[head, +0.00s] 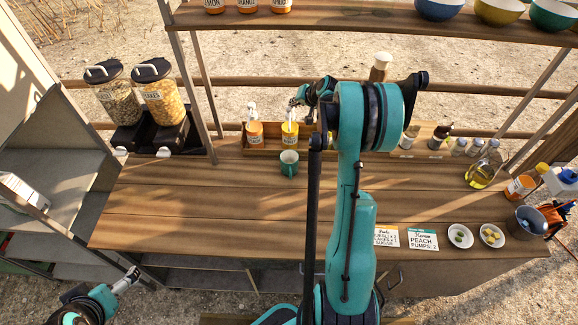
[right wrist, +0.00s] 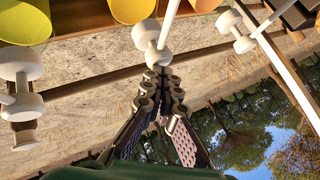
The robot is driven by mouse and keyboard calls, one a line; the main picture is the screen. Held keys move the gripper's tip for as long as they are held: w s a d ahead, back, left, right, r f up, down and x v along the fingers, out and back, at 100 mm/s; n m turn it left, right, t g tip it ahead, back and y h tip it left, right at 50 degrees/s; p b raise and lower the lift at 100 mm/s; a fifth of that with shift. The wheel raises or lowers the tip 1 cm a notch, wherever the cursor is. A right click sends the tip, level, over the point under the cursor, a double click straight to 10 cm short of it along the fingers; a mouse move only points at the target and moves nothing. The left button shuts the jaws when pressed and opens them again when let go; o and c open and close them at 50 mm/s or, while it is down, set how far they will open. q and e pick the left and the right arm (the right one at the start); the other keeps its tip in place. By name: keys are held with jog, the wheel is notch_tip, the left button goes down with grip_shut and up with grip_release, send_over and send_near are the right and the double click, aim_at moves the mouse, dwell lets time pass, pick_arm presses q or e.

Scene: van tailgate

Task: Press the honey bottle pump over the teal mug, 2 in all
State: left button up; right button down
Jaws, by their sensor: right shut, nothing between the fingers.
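A yellow pump bottle (head: 289,135), which I take for the honey bottle, stands upright in the wooden rack; its label is too small to read. The teal mug (head: 289,165) stands on the counter just in front of it. My right gripper (head: 298,101) is above this bottle, by its white pump head, shut and empty. In the right wrist view, which is upside down, the closed fingertips (right wrist: 155,78) are close to a white pump head (right wrist: 146,34); I cannot tell whether they touch. My left gripper (head: 130,276) is low at the left, its fingers unclear.
An orange pump bottle (head: 254,134) stands left of the yellow one. My right arm hides part of the rack (head: 318,142). Two dispensers (head: 160,93) stand at the left, and an oil bottle (head: 481,173) at the right. The left counter (head: 180,205) is clear.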

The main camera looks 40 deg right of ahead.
dwell(0.4)
jog(key=shift+r, duration=0.4)
jog(key=shift+w+r+p, duration=0.1)
jog(key=shift+r+p, duration=1.8)
jog(key=shift+r, duration=1)
